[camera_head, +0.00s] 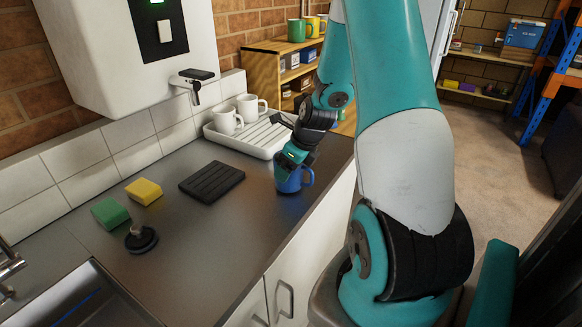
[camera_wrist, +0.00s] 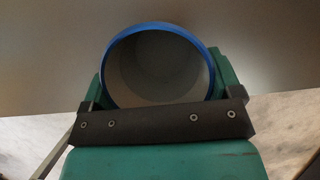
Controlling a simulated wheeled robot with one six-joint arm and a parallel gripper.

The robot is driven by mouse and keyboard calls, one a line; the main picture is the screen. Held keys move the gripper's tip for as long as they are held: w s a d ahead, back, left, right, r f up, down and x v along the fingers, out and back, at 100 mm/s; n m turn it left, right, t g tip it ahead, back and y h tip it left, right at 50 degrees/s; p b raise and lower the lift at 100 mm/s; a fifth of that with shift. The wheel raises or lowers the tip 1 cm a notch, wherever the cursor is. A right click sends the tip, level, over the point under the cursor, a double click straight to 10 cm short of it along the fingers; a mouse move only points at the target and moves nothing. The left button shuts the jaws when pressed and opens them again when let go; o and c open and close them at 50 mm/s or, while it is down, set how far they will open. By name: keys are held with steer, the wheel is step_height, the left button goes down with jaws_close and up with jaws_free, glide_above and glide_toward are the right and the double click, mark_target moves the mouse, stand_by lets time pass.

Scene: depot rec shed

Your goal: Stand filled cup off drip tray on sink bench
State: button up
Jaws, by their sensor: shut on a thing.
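A blue cup (camera_head: 293,183) is upright at the front edge of the sink bench (camera_head: 215,228), right of the drip tray. My gripper (camera_head: 291,163) is shut on it from above. In the wrist view the cup's blue rim (camera_wrist: 205,52) sits between my two green fingers. Its inside looks plain grey, and I cannot tell the liquid level. I cannot tell whether its base touches the bench. The black slatted drip tray (camera_head: 211,181) lies empty on the bench beneath the white wall water unit (camera_head: 130,50) and its tap (camera_head: 195,85).
A white draining rack (camera_head: 262,152) with two white mugs (camera_head: 228,119) stands behind the cup. A yellow sponge (camera_head: 143,191), a green sponge (camera_head: 110,213) and a dark sink plug (camera_head: 140,238) lie to the left, near the sink (camera_head: 85,300). The bench front between is clear.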

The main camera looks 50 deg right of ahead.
steer(key=shift+f, duration=0.2)
steer(key=shift+f, duration=0.1)
steer(key=o, duration=1.2)
